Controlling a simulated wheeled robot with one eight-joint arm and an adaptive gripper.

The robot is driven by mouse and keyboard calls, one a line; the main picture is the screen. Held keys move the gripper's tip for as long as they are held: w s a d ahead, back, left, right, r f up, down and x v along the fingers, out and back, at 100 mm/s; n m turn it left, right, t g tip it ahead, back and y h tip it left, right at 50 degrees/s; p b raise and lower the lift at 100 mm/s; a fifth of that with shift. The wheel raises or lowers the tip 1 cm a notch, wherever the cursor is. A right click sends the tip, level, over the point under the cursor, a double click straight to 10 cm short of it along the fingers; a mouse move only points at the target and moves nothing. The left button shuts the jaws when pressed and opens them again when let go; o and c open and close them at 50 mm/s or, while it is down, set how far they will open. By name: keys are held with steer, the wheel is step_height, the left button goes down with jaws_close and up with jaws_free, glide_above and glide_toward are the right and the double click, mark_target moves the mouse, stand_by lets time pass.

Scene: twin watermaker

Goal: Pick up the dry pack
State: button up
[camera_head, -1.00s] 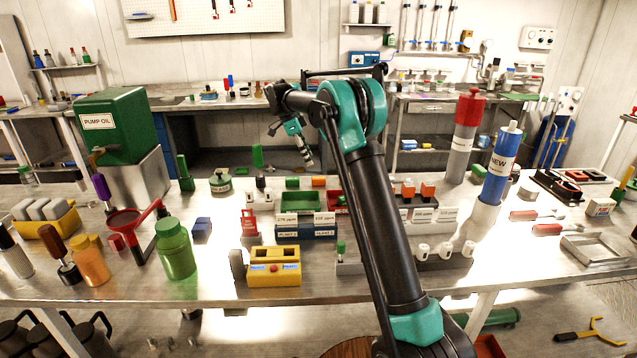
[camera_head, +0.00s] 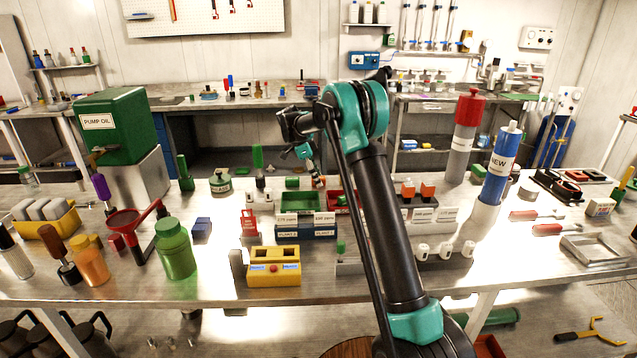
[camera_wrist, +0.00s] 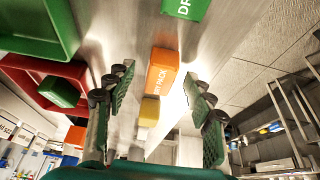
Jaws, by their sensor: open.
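The orange dry pack (camera_wrist: 162,72), with "PACK" readable on its face, stands on the metal bench in the wrist view. It lies ahead of my gripper (camera_wrist: 158,84), between the lines of its two fingers. The fingers are spread and nothing is held. In the head view my gripper (camera_head: 314,178) points down at the back of the bench, just behind the green and red trays. The orange pack (camera_head: 321,183) is partly hidden there by the fingertips. I cannot tell how far the fingers are from it.
A green block with white lettering (camera_wrist: 186,7) and a yellow block (camera_wrist: 149,112) stand near the pack. The red tray (camera_wrist: 62,72) with a green block and the green tray (camera_wrist: 62,20) lie close on the left in the wrist view. Bare bench shows to the right of the pack.

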steer(key=shift+c, duration=0.2)
jaws_close()
